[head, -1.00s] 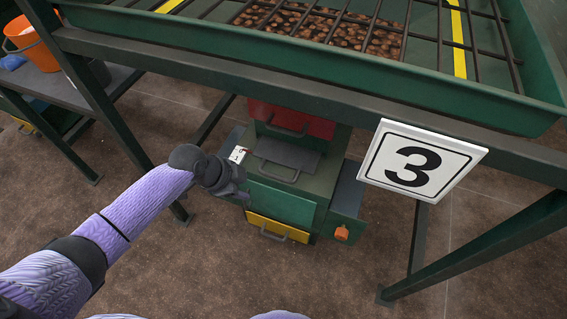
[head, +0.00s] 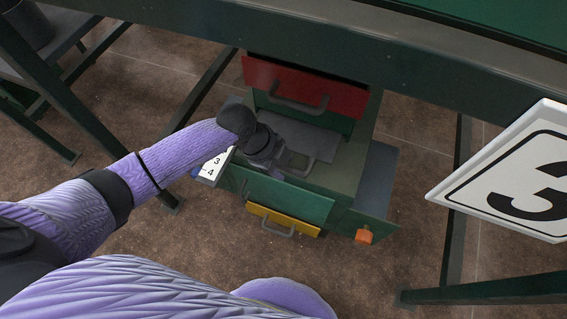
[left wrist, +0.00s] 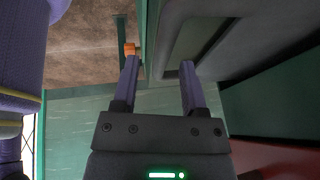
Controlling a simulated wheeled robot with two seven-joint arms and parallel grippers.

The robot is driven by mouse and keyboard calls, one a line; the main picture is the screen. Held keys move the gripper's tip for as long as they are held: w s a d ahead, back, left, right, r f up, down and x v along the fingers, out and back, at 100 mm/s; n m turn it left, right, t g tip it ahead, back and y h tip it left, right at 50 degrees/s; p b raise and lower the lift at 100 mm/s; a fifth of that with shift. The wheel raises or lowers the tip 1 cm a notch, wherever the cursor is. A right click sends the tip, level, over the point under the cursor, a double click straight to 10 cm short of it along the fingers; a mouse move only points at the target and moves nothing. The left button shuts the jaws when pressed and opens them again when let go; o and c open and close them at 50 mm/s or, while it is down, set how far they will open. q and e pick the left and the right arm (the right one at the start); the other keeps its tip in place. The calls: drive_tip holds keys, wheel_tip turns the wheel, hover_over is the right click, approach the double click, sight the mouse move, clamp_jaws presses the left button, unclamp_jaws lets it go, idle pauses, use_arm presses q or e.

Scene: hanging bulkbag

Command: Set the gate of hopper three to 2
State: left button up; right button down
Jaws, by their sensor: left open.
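The sign "3" (head: 525,180) hangs at the right in the head view. Below the hopper frame stands a green housing (head: 285,198) with a grey plate gate (head: 303,137) and its grey handle. A white scale label (head: 213,166) at its left shows 3 and 4; the rest is hidden by my arm. My left gripper (head: 275,158) is over the left end of the grey handle. In the left wrist view its two fingers (left wrist: 158,62) are apart, with a dark grey part (left wrist: 205,40) beyond them. I cannot tell whether they touch the handle. My right gripper is not in view.
A red panel with a handle (head: 300,88) is above the grey plate, and a yellow one (head: 283,220) is below. An orange knob (head: 363,236) is on the right. Dark green frame legs (head: 458,200) stand around; the brown floor (head: 370,280) is clear.

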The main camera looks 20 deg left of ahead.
use_arm(q)
drive_tip(key=shift+f, duration=0.1)
clamp_jaws()
idle(1.4)
